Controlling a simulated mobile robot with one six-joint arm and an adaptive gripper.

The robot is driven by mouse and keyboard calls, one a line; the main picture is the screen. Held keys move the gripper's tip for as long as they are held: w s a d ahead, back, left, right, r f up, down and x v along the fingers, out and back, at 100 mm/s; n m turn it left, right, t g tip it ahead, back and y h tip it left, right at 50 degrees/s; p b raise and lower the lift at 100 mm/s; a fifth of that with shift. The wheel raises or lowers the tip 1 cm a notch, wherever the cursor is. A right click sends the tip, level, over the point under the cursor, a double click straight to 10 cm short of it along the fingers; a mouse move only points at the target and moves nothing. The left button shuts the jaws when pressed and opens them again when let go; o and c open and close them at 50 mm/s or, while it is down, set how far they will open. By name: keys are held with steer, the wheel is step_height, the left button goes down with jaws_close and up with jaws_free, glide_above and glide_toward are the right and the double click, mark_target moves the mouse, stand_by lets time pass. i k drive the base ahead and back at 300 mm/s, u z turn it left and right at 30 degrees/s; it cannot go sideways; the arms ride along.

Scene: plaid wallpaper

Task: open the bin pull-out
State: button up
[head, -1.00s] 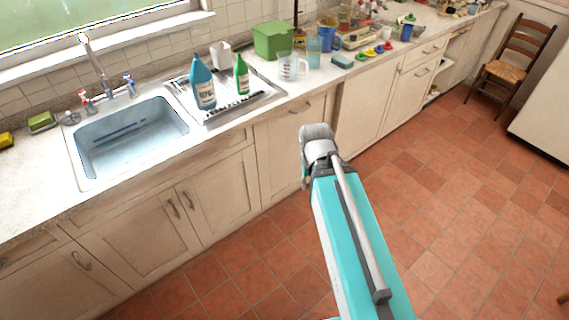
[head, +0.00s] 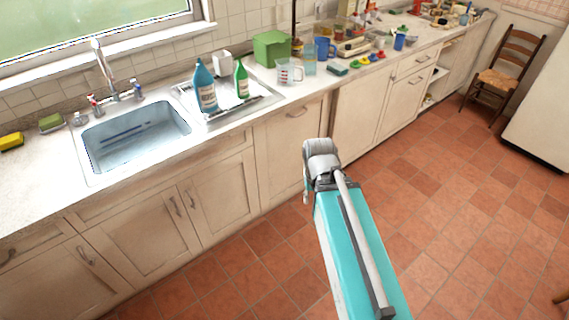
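I cannot tell whether the front sits flush or slightly out.
The sink (head: 135,135) and its double doors (head: 188,210) are on the left. Bottles (head: 205,88), a green box (head: 271,48) and several cups crowd the counter. A chair (head: 505,75) stands at the far right. The tiled floor (head: 450,200) is clear.

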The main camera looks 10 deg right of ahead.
mark_target(279, 140)
steer(key=z, duration=0.1)
steer(key=i, duration=0.95)
steer(key=u, duration=0.05)
